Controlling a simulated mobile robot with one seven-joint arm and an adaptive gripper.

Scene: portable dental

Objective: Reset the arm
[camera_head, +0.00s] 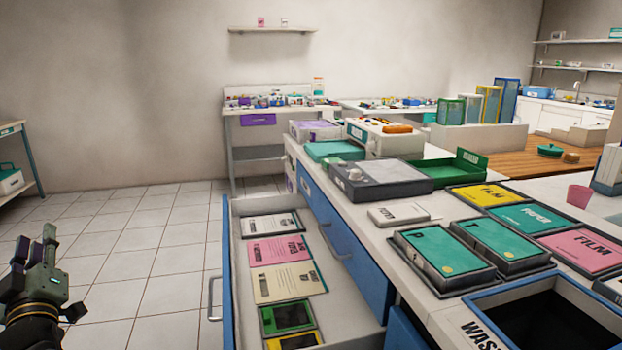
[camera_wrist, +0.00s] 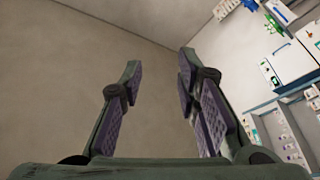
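My gripper (camera_head: 47,262) is at the lower left of the head view, pointing up over the tiled floor and well to the left of the open drawer. In the wrist view my gripper (camera_wrist: 158,85) shows two fingers standing apart with purple-grey pads. The rest of my arm is mostly outside the head view.
An open blue drawer (camera_head: 226,262) holding cards and small frames juts out left of the counter (camera_head: 375,240). The counter carries trays, boxes and a waste bin (camera_head: 500,300). A shelf unit (camera_head: 18,165) stands at far left. The tiled floor (camera_head: 150,235) between is clear.

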